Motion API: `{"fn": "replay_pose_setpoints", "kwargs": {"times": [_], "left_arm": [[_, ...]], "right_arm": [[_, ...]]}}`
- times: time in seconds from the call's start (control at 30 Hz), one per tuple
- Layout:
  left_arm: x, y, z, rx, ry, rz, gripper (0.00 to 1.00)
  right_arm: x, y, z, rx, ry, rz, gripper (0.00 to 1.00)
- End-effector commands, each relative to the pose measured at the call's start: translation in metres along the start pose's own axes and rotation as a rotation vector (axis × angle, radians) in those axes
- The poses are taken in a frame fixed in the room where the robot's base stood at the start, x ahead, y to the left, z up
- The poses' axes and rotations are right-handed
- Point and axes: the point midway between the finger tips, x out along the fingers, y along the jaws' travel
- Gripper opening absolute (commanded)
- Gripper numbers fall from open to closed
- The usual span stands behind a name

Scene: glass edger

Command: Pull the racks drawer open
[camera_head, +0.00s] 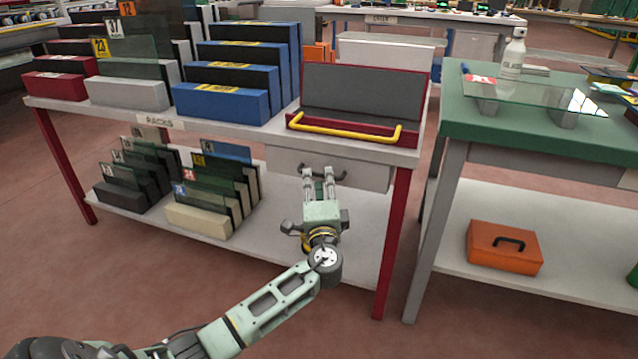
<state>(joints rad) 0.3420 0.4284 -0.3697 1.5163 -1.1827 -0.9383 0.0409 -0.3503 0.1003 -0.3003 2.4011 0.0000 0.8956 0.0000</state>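The racks drawer (366,176) is a light grey front under the right part of the racks table top, and it looks closed. Its dark bar handle (341,176) runs across the middle of the front. My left gripper (319,174) is at the handle with its two fingers pointing at the drawer. The fingers are apart with a gap between them, and they partly cover the handle. I cannot tell whether they touch it. My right gripper is not in view.
The racks table (222,128) carries blue, grey and red racks and a red tray with a yellow handle (345,128). Its lower shelf holds more racks (198,220). A green-topped table (465,122) stands at the right, with an orange case (503,255) below.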

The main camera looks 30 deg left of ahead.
Motion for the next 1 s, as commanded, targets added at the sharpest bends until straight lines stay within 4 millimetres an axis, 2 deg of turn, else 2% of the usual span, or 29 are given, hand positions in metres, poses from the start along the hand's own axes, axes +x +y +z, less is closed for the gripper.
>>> {"fn": "replay_pose_setpoints", "kwargs": {"times": [0.2, 0.47, 0.77, 1.0], "left_arm": [[0.017, 0.001, 0.0, 0.0, 0.0, 0.0, 0.28], [0.018, 0.001, 0.0, 0.0, 0.0, 0.001, 0.28], [0.018, 0.001, 0.0, 0.0, 0.0, 0.002, 0.01], [0.017, 0.001, 0.0, -0.001, 0.001, 0.003, 0.0]], "right_arm": [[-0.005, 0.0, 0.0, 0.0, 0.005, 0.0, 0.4], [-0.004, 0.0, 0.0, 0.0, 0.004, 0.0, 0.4], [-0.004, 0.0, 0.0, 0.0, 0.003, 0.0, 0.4], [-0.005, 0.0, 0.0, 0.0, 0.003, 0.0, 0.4]]}}
